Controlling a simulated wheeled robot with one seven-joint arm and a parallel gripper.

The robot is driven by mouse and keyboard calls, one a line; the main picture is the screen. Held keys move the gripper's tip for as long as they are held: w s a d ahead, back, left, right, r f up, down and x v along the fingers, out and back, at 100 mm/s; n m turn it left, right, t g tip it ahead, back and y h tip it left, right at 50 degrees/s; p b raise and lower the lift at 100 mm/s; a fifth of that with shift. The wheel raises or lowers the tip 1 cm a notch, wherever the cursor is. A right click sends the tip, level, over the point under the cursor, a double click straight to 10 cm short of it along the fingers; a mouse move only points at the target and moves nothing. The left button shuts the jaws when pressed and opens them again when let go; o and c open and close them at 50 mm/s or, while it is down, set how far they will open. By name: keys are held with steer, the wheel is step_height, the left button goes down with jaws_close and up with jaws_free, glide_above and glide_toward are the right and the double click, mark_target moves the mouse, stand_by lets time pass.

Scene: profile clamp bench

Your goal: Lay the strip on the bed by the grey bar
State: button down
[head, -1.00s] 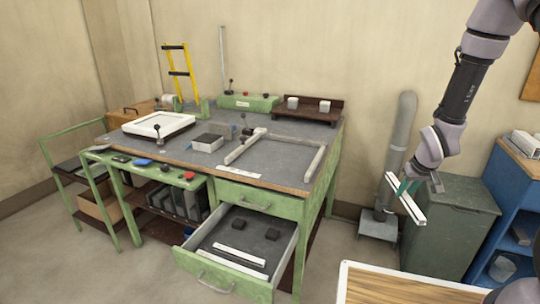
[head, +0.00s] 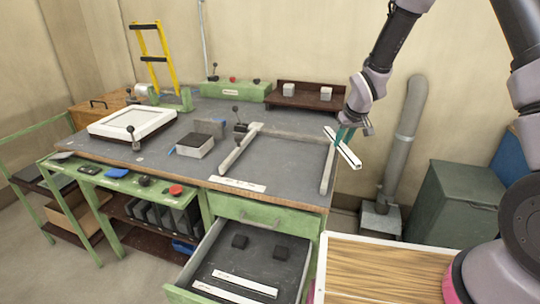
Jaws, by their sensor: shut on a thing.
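My gripper (head: 344,137), with teal fingers, is shut on a white strip (head: 347,152) with a dark line along it. It holds the strip in the air, tilted in the picture, at the right end of the bench. The bed (head: 285,160) is a flat grey surface on the bench top, empty between two pale bars. The left bar (head: 240,147) and right bar (head: 328,168) run front to back. A grey bar (head: 295,133) lies across the back of the bed. The fingers hide part of the strip.
An open drawer (head: 240,262) below the bed holds white strips and dark blocks. A white-framed panel (head: 133,122), a box (head: 195,145) and upright levers stand left of the bed. A brown shelf (head: 305,97) with two pale blocks is behind. A wood-topped surface (head: 385,275) is at front right.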

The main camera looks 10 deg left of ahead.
steer(key=s+a+r+n+y, duration=0.1)
steer(key=s+a+n, duration=0.25)
steer(key=a, duration=1.55)
glide_toward(281, 167)
steer(key=x, duration=0.6)
steer(key=shift+g, duration=0.3)
steer(key=shift+f, duration=0.15)
steer(key=c, duration=0.7)
jaws_free()
